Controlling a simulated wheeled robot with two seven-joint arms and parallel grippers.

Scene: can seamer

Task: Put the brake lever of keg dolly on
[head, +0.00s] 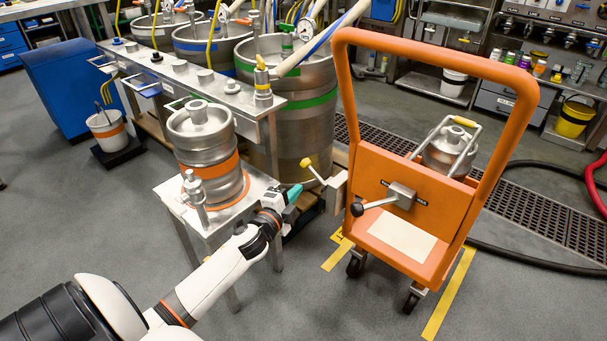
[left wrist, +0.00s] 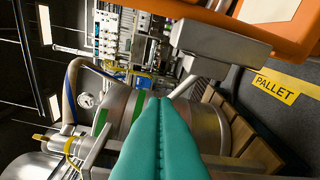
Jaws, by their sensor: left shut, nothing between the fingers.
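The orange keg dolly (head: 424,215) stands right of centre in the head view, a small keg (head: 447,152) behind its front panel. A black-knobbed lever (head: 375,205) sticks out left from a grey block on that panel. A yellow-knobbed lever (head: 314,171) rises up-left from a grey bracket on the dolly's left side; I cannot read which is the brake. In the left wrist view the grey bracket (left wrist: 220,47) and its rod (left wrist: 184,86) show; the knob does not. My left gripper (head: 296,190), teal-fingered, is shut and empty, just below-left of the yellow-knobbed lever; it fills the wrist view's lower middle (left wrist: 160,100).
A keg with an orange band (head: 206,150) stands on a small steel table (head: 240,212) beside my left arm. Large kegs (head: 302,115) stand on a pallet behind. Yellow floor tape (head: 448,295) marks the dolly's place. A hose (head: 545,263) lies right. Front floor is clear.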

